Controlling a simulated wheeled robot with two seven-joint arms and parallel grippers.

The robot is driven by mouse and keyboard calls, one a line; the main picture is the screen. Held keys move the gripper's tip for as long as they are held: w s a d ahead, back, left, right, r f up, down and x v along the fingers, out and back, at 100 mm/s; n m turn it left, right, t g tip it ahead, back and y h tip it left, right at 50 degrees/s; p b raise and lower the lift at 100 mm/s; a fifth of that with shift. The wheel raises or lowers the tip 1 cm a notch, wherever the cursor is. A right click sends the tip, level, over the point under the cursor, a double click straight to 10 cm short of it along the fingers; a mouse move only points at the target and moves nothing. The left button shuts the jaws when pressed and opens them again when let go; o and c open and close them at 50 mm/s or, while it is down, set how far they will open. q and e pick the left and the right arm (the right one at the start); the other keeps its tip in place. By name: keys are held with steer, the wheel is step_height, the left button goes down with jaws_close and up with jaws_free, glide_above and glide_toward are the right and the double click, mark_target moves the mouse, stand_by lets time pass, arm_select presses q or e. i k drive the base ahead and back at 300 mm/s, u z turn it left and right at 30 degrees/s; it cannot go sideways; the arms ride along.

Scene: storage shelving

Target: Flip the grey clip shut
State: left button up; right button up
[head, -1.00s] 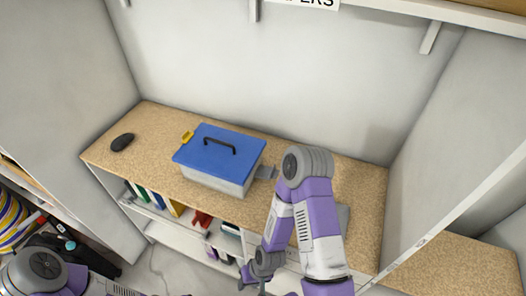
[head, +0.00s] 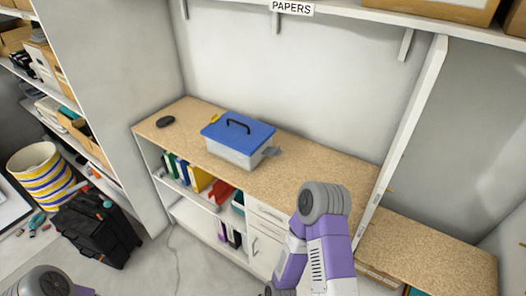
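A pale box (head: 232,154) with a blue lid (head: 237,132) and a black handle stands on the wooden counter (head: 300,172). The grey clip (head: 272,152) is on the box's right side and sticks outward from it, swung open. A yellow clip (head: 214,118) shows at the opposite, left side; its exact position is too small to tell. My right arm comes up from the bottom, right of centre, its elbow in front of the counter, apart from the box.
A black mouse-like object (head: 165,121) lies on the counter's left end. Below are shelves with coloured binders (head: 188,172) and a white cabinet (head: 266,245). The counter right of the box is largely clear. A striped basket (head: 42,172) and a black bag (head: 98,228) stand at left.

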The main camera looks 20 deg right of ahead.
mark_target(271, 151)
steer(key=u, duration=1.55)
steer(key=i, duration=1.3)
steer(key=z, duration=3.35)
